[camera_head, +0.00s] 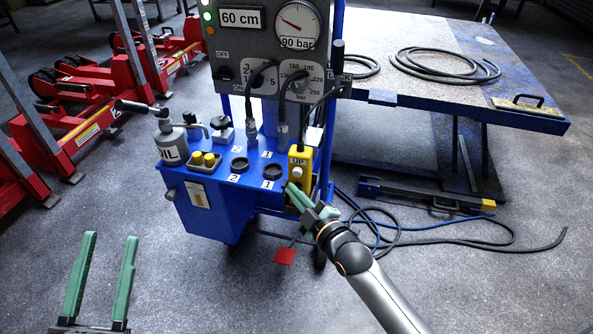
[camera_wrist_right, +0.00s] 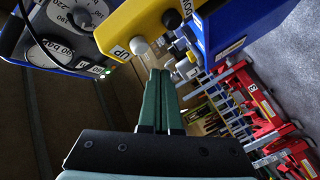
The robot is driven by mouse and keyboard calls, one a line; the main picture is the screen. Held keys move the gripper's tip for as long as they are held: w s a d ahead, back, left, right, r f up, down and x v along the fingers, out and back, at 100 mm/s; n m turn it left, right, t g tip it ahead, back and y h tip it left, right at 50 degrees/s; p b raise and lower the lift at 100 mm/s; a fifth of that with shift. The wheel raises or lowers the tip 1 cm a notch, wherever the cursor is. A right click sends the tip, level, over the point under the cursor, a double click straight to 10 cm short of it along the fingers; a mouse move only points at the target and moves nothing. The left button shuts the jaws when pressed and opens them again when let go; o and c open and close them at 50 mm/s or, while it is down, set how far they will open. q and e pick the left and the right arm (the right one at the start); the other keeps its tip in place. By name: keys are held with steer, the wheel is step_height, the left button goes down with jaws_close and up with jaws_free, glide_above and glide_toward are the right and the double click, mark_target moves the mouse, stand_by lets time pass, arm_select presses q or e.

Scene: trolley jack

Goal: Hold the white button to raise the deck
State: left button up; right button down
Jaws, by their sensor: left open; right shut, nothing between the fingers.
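The yellow pendant (camera_head: 305,157) marked UP hangs at the right side of the blue trolley (camera_head: 230,205). In the right wrist view the pendant (camera_wrist_right: 128,28) shows its white button (camera_wrist_right: 139,45) beside the UP label and a dark button (camera_wrist_right: 171,18) further along. My right gripper (camera_head: 291,190) is shut and empty, its green fingertips close to the white button. In the wrist view the shut fingers (camera_wrist_right: 159,73) point at the button; I cannot tell if they touch it. My left gripper (camera_head: 110,238) is open and empty over the floor. The deck (camera_head: 440,85) stands raised at the right.
The trolley's panel has a display (camera_head: 240,18) reading 60 cm and a gauge (camera_head: 298,25) labelled 90 bar. An oil can (camera_head: 172,148) stands on the trolley. Hoses (camera_head: 430,65) lie on the deck, and more cables trail on the floor. Red jacks (camera_head: 95,90) stand at left.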

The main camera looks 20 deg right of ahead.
arm_select(q)
steer(key=shift+r+p, duration=0.6)
steer(key=shift+r, duration=0.3)
arm_select(e)
steer(key=s+a, duration=0.1)
steer(key=s, duration=0.1)
steer(key=shift+s+a, duration=0.35)
stand_by(0.6)
